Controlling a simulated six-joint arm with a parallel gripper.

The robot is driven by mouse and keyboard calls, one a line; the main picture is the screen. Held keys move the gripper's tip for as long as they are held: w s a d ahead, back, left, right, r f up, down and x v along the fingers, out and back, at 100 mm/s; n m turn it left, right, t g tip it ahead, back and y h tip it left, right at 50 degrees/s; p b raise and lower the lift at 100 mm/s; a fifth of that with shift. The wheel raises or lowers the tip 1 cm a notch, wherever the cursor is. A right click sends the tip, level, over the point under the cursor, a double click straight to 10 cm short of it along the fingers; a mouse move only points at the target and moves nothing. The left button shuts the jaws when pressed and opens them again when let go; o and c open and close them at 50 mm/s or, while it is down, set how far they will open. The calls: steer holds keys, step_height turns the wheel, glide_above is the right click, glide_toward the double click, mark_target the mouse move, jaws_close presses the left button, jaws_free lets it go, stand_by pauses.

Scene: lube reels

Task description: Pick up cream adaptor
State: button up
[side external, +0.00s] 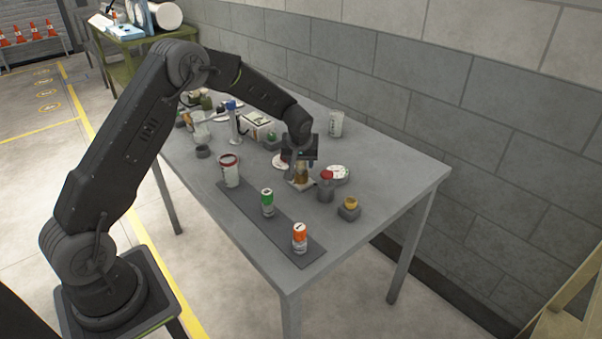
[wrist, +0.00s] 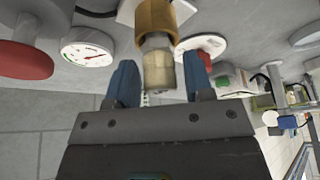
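The cream adaptor (wrist: 159,70) is a short pale cylinder in the wrist view, joined to a brass-coloured collar (wrist: 157,22). My gripper (wrist: 160,76) has its two blue fingers spread on either side of the adaptor, with a visible gap at each side. In the side view my gripper (side external: 301,158) points down over the table, just above an amber-brown fitting (side external: 301,174) on a pale square base (side external: 301,185). The cream part is mostly hidden by the gripper there.
A grey cylinder with a red top (side external: 326,188) and a round dial gauge (side external: 338,172) stand close at the right. A yellow ring on a grey block (side external: 349,207) is farther right. The table's right end is clear.

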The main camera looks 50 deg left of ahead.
steer(key=c, duration=0.8)
steer(key=shift+r, duration=0.2)
